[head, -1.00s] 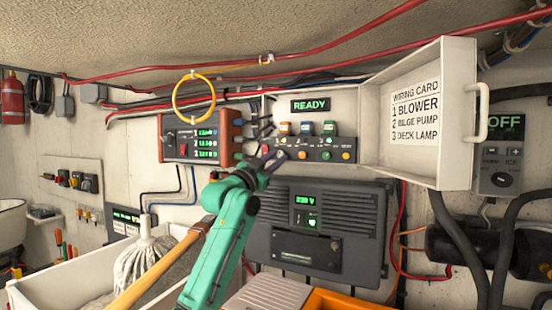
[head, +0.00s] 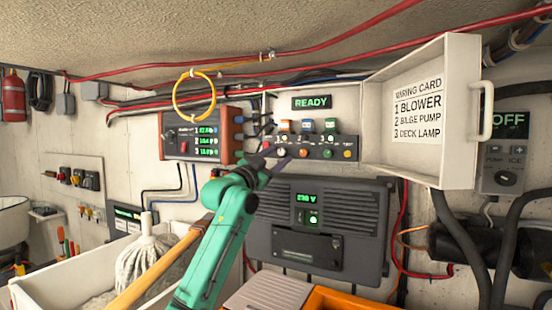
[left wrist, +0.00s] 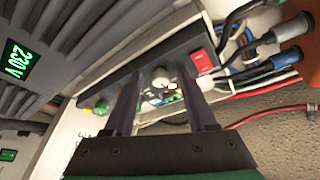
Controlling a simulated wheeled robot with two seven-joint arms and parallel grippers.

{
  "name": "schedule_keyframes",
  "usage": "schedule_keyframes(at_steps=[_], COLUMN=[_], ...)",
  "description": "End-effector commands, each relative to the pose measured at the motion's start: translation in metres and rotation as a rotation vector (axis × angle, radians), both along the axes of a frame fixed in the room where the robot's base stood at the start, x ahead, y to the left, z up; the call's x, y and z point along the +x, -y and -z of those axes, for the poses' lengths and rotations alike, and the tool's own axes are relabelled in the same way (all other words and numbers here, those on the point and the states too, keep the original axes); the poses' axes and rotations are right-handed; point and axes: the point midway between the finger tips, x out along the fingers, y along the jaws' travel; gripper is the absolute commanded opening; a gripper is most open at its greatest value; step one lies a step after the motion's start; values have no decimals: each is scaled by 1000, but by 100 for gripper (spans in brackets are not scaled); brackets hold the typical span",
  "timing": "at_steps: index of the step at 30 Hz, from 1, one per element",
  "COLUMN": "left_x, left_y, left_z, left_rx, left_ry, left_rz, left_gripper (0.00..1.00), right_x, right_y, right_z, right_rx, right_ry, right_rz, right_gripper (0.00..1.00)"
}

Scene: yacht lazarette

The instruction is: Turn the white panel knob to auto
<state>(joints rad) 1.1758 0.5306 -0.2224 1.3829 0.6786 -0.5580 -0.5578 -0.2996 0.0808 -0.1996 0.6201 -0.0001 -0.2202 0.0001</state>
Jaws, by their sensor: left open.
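The white knob (head: 281,153) sits at the left part of the dark switch panel (head: 318,142), under the lit READY display (head: 312,103). It also shows in the left wrist view (left wrist: 161,78), lying between my two dark fingers. My left gripper (head: 275,163) is open, its fingertips close to the panel at the knob. Contact between the fingers and the knob cannot be told. The knob's setting and any auto mark are too small to read. My right gripper is not in view.
The open white cover (head: 457,60) with the wiring card stands out to the right of the panel. A dark inverter box (head: 360,235) is below. A red-sided instrument box (head: 232,135) and a yellow ring (head: 194,118) are at the left. A mop (head: 146,258) stands in a white bin.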

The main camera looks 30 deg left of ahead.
Motion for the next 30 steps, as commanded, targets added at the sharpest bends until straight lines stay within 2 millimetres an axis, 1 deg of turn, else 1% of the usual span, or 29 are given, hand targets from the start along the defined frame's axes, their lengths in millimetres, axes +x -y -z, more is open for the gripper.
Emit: schedule_keyframes(at_steps=[4,7,11,15,19,21,24,30], left_x=[-6,-21,-54,-93,-120,-129,-134,-135], left_y=[-1,-4,-9,-15,-19,-20,-21,-21], left_z=[5,15,31,45,51,52,51,49], left_rx=[2,3,6,5,2,2,0,-1], left_ry=[2,2,3,2,0,-1,-2,-2], left_rz=[-1,-2,-3,-4,-2,-1,-1,-1], left_gripper=[56,56,56,56,56,56,56,56], right_x=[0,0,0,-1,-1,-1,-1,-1], right_y=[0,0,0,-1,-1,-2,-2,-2], right_z=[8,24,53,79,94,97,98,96], right_rx=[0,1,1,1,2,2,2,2], right_ry=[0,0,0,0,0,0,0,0], right_rz=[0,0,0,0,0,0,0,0], right_gripper=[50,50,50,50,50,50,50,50])
